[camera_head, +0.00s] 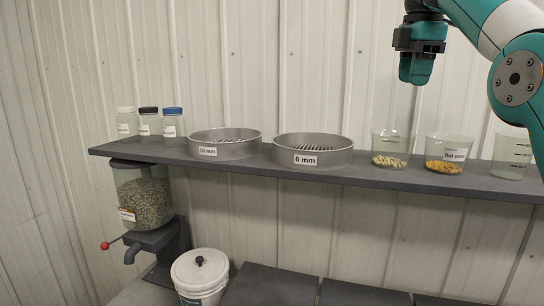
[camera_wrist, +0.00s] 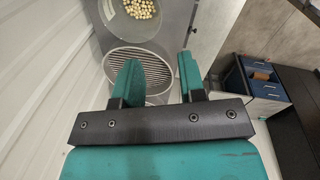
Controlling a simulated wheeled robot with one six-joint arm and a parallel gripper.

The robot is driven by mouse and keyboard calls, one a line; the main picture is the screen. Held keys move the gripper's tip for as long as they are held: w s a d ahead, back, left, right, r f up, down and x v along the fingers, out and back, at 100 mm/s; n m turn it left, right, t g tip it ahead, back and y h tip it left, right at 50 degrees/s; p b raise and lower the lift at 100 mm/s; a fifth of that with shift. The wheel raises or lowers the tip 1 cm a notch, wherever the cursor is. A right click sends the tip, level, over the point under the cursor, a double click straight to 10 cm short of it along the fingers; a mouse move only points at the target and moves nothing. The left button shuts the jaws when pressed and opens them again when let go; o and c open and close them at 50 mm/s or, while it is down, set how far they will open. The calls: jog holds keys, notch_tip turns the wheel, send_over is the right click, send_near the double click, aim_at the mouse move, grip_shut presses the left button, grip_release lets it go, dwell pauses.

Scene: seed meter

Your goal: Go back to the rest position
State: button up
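My gripper (camera_head: 416,68) hangs in the air above the shelf, at the upper right of the head view, over the beaker with pale seeds (camera_head: 389,160). It touches nothing there. In the wrist view my gripper (camera_wrist: 158,76) has its two teal fingers apart, with nothing held between them. Below the fingers the wrist view shows a round sieve with a slotted floor (camera_wrist: 150,68) and a container of pale round seeds (camera_wrist: 137,12).
The dark shelf (camera_head: 400,178) bears the 6 mm sieve (camera_head: 313,160), another sieve (camera_head: 225,151), three lidded jars at left, a beaker of orange seeds (camera_head: 447,167) and a clear beaker (camera_head: 512,170). A seed hopper (camera_head: 146,205) and white bucket (camera_head: 200,278) stand below.

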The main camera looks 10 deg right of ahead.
jog(key=s+a+f+m+b, duration=0.1)
jog(key=s+a+f+b, duration=0.25)
jog(key=f, duration=0.35)
jog(key=s+a+f+m+y+b, duration=0.1)
jog(key=s+a+f+m+b, duration=0.2)
jog(key=f, duration=0.4)
jog(key=s+a+f+b, duration=0.25)
jog(key=a+f, duration=0.25)
jog(key=f, duration=0.3)
jog(key=s+a+f+m+y+b, duration=0.1)
jog(key=s+a+f+m+b, duration=0.1)
jog(key=s+f, duration=0.8)
jog(key=s+a+f+m+g+y+b, duration=0.1)
jog(key=s+a+f+b, duration=0.4)
jog(key=s+f, duration=0.6)
notch_tip(320, 180, down, 2)
jog(key=shift+s+a+f+m+y+b, duration=0.15)
jog(key=shift+s+a+m+y+b, duration=0.15)
jog(key=shift+m+y+b, duration=0.55)
jog(key=shift+m+h, duration=0.25)
